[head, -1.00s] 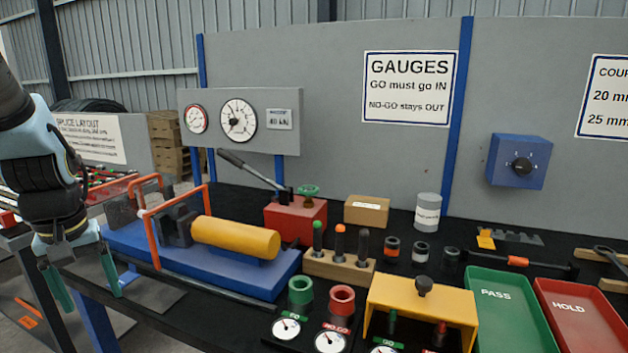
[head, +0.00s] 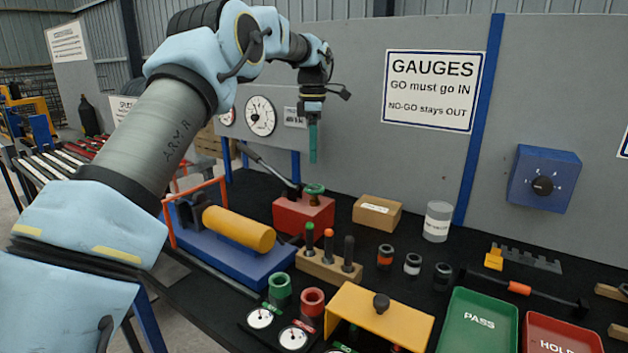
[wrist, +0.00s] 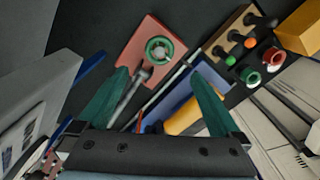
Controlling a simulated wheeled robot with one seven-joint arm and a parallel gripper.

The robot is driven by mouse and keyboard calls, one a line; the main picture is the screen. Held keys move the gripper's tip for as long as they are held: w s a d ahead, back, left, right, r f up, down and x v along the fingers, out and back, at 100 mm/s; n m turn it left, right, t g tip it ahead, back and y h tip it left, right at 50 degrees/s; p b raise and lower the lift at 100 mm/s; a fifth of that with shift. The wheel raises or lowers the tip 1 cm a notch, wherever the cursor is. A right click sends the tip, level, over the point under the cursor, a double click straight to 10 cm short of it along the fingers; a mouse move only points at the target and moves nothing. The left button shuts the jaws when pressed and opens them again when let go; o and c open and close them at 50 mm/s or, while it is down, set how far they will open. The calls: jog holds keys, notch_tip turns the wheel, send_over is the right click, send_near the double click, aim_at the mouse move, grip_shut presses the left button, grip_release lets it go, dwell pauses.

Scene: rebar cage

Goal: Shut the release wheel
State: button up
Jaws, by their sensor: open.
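The release wheel (head: 314,189) is a small green handwheel on top of the red pump block (head: 290,214), at the back of the black bench. The wheel also shows in the wrist view (wrist: 159,50), on the red block, beyond my fingertips and between their directions. My gripper (head: 313,160) hangs above the wheel with its green fingers pointing down. In the wrist view the two fingers (wrist: 163,84) stand wide apart with nothing between them held. The gripper is apart from the wheel. From the head view only one finger is clear, the other is hidden behind it.
A grey pump lever (head: 268,167) rises to the left from the red block. A yellow cylinder (head: 238,229) on a blue base lies in front. A wooden rack (head: 329,266) with several gauges and a cardboard box (head: 377,212) are close by. The panel stands behind.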

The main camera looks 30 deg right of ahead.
aim_at(314, 188)
notch_tip(314, 188, down, 11)
jog(key=p, duration=0.3)
jog(key=shift+r, duration=0.2)
jog(key=c, duration=1.4)
jog(key=shift+o, duration=0.2)
